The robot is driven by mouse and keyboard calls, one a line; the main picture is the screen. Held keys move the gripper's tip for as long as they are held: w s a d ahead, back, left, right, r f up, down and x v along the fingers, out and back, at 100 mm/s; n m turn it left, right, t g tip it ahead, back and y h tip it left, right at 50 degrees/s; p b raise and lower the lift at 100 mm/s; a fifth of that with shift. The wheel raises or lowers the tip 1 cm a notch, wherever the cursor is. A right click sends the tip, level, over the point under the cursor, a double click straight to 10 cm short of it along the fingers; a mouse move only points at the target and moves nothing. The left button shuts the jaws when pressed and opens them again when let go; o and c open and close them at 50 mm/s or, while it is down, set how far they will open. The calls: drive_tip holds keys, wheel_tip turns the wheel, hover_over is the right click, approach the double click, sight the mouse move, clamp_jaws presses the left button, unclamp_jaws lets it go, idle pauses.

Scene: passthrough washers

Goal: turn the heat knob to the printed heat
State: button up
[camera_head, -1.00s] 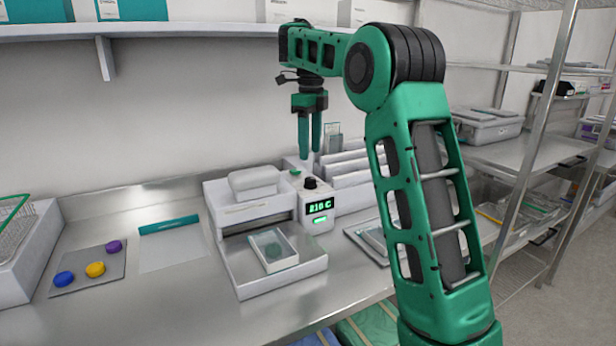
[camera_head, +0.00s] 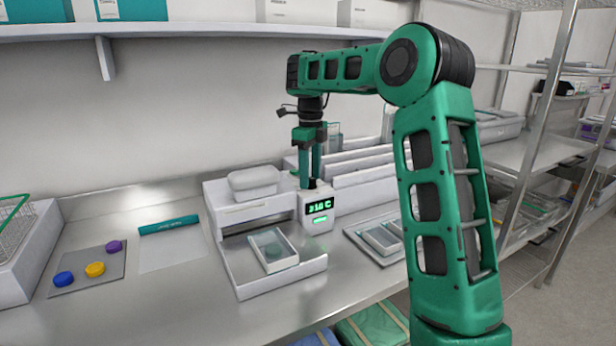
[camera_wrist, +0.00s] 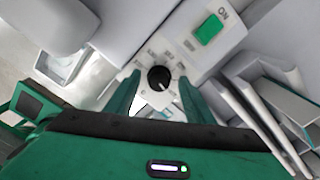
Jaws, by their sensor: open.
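The heat knob (camera_wrist: 158,77) is a small black dial with a pale pointer mark. In the wrist view small printed labels stand around it, too small to read. It sits on top of the white device (camera_head: 313,222), whose green display (camera_head: 320,206) seems to read 210 C or 216 C. My gripper (camera_head: 310,180) points straight down over the knob, and its green fingers hide the knob in the head view. In the wrist view the open fingers of my gripper (camera_wrist: 156,92) stand on either side of the knob, with gaps, so they look apart from it.
A green ON switch (camera_wrist: 210,28) lies near the knob. White upright racks (camera_head: 355,165) stand close on the right. A clear-lidded tray (camera_head: 272,250) lies on the device's front plate. Blue, yellow and purple caps lie on a grey mat (camera_head: 85,280) at left.

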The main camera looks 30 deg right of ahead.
drive_tip(key=shift+c, duration=0.2)
drive_tip(key=c, duration=1)
